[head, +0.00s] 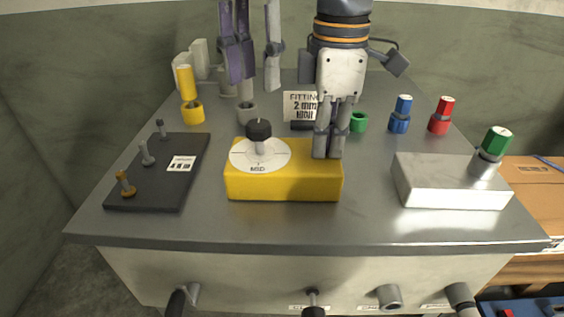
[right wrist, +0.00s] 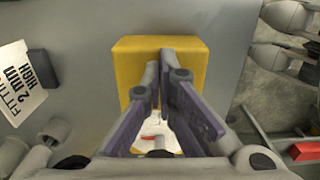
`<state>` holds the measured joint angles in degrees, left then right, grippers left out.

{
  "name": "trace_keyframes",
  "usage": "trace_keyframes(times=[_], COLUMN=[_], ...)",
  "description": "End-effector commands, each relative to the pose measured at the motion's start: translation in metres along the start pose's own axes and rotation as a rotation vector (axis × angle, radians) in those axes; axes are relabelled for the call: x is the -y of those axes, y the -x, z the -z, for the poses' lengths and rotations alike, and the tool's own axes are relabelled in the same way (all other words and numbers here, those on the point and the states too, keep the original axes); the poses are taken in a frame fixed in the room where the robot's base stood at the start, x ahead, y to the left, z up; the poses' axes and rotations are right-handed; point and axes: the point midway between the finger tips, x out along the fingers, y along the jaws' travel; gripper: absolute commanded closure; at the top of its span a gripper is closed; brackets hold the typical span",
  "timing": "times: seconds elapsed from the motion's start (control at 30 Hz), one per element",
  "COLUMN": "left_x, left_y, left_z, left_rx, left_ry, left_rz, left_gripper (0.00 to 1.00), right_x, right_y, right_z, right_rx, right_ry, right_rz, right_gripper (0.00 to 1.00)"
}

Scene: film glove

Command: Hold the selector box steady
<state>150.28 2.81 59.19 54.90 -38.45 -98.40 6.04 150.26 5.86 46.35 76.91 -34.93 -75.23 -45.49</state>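The selector box is a yellow block (head: 290,184) near the table's middle. A white dial disc (head: 275,159), lettered MID at its front edge, and a black knob (head: 258,130) sit at its left end. My right gripper (head: 328,155) points down at the box top's right end, fingers close together; whether the tips touch is hard to tell. In the right wrist view the fingers (right wrist: 158,68) stand over the yellow box (right wrist: 195,56), a narrow gap between them and nothing visible held. My left gripper (head: 256,84) is open and empty above the table's far side, its upper part cut off.
A black plate with levers (head: 182,150) lies left, a pale metal box (head: 450,180) right. Behind stand a fitting sign (head: 298,104), a yellow cylinder (head: 186,82), a green ring (head: 359,122), and blue (head: 401,112) and red (head: 442,114) pieces. The table front is clear.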

Motion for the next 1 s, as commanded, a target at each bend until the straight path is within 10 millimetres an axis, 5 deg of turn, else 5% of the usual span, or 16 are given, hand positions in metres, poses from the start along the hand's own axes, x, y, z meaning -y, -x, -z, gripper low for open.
trace_keyframes(times=[1.0], left_x=[0.0004], left_y=[-0.0022], left_z=[0.0005], left_rx=[0.003], left_ry=[0.0], left_rz=[-0.002], left_gripper=[0.67], right_x=[0.0009], right_y=[-0.007], right_z=[-0.0003], right_rx=[0.003], right_ry=[0.001], right_rz=[0.009], right_gripper=[1.0])
